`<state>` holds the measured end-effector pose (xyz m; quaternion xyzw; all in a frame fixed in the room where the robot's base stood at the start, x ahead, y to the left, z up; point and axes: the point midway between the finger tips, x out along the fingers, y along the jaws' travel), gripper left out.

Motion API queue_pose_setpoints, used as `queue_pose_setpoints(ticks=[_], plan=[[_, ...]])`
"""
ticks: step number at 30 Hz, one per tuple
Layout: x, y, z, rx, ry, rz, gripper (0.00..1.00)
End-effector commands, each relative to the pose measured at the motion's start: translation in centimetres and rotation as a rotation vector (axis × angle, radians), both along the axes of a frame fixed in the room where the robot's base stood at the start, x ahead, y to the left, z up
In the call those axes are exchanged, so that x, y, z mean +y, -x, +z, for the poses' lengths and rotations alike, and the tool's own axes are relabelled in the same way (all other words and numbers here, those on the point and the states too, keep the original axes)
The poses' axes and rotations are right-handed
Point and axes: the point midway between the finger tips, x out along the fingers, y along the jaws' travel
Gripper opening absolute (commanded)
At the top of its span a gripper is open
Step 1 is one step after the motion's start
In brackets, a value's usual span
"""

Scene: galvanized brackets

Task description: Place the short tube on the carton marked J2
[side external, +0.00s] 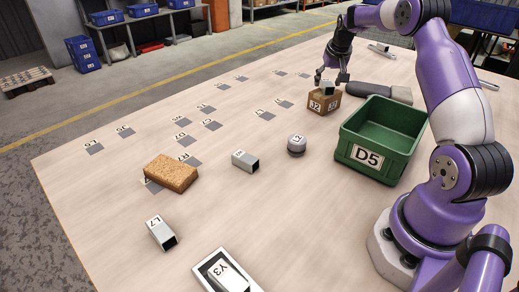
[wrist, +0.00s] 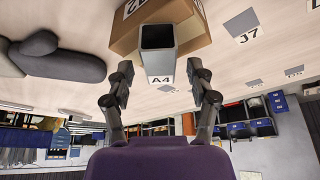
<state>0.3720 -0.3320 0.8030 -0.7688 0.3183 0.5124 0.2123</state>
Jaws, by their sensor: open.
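A short square grey metal tube marked A4 (wrist: 160,62) rests on top of the brown carton (wrist: 195,28); it also shows in the side view (side external: 327,88). In the side view the carton (side external: 316,105) carries the marking J2 on one face. My gripper (side external: 333,79) is open at the carton's top. In the wrist view its two fingers (wrist: 160,88) stand apart on either side of the tube's near end, with visible gaps. The underside of the tube is hidden.
A green bin marked D5 (side external: 372,165) and a dark grey rounded object (side external: 385,92) stand beside the carton. A round metal part (side external: 297,144), a cork block (side external: 171,173) and other tubes, one marked L7 (side external: 160,234), lie farther off. Labelled grey patches lie on the open table.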

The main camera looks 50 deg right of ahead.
Motion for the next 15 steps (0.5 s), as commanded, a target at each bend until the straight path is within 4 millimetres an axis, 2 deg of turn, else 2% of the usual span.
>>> queue_pose_setpoints(ticks=[9,15], plan=[[1.8,1.8,6.3,-0.004,0.004,0.000,0.65],[2.8,2.8,9.6,-0.003,0.003,0.001,0.65]])
